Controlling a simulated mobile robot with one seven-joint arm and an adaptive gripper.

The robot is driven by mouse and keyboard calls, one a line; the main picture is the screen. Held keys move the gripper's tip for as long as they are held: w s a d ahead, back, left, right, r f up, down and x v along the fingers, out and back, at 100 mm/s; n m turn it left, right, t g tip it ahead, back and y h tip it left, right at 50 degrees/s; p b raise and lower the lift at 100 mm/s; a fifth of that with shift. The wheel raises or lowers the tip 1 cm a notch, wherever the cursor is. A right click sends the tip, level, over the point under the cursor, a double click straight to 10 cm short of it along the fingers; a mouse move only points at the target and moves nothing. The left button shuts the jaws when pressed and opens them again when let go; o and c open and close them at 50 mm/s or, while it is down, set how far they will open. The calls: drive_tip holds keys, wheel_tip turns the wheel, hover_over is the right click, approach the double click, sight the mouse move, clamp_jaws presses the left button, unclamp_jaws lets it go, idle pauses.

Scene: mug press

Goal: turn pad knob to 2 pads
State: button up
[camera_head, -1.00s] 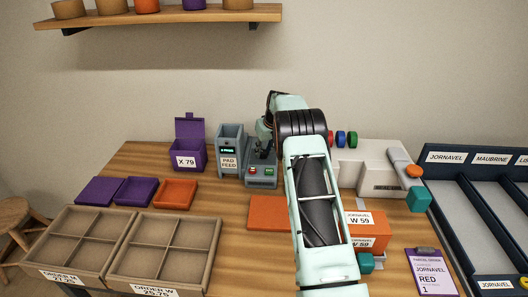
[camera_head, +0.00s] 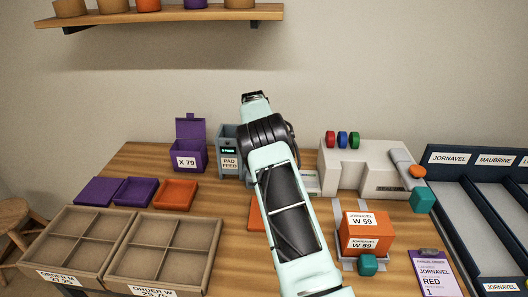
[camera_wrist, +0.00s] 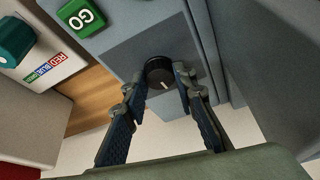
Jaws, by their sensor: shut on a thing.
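The pad knob (camera_wrist: 160,72) is a round black dial with a light pointer mark on a dark plate of a grey-blue unit, seen in the wrist view. My gripper (camera_wrist: 160,78) is shut on the knob, one finger at each side of it. In the head view, the pad feed (camera_head: 229,162) is a grey-blue unit labelled PAD FEED with a small lit display, its text too small to read surely. My arm hides the knob and my gripper there.
An orange box (camera_head: 365,233) stands in front.

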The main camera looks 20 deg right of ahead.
drive_tip(key=shift+m, duration=0.4)
drive_tip(key=o, duration=1.2)
drive_tip(key=shift+c, duration=0.2)
drive_tip(key=shift+r, duration=0.1)
drive_tip(key=v, duration=1.2)
drive_tip(key=shift+w, duration=0.2)
drive_tip(key=shift+a, duration=0.1)
